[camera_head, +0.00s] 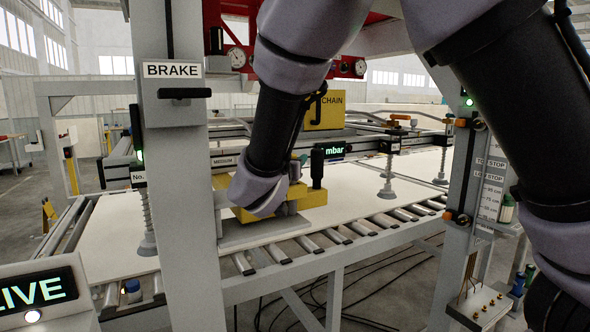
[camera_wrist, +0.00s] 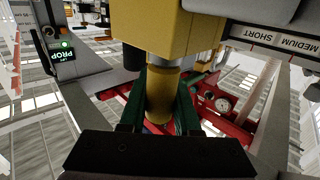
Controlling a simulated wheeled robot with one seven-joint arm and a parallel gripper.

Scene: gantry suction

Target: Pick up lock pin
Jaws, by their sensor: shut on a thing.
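In the wrist view, my gripper (camera_wrist: 160,98) has dark green fingers closed on either side of a brass-yellow cylinder. This looks like the lock pin (camera_wrist: 160,90). The pin's upper end meets a pale collar under a yellow block (camera_wrist: 168,25); I cannot tell whether it is still seated there. In the head view, my arm comes down from the top to a yellow carriage (camera_head: 313,196) on the gantry beam. My wrist hides the fingers and the pin there.
A white sheet (camera_head: 350,205) lies on a roller conveyor under the beam. Spring suction cups (camera_head: 387,180) hang at both sides. A grey post with a BRAKE label (camera_head: 173,71) stands close left. A right post (camera_head: 463,200) carries stop labels. A LIVE panel (camera_head: 38,292) is front left.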

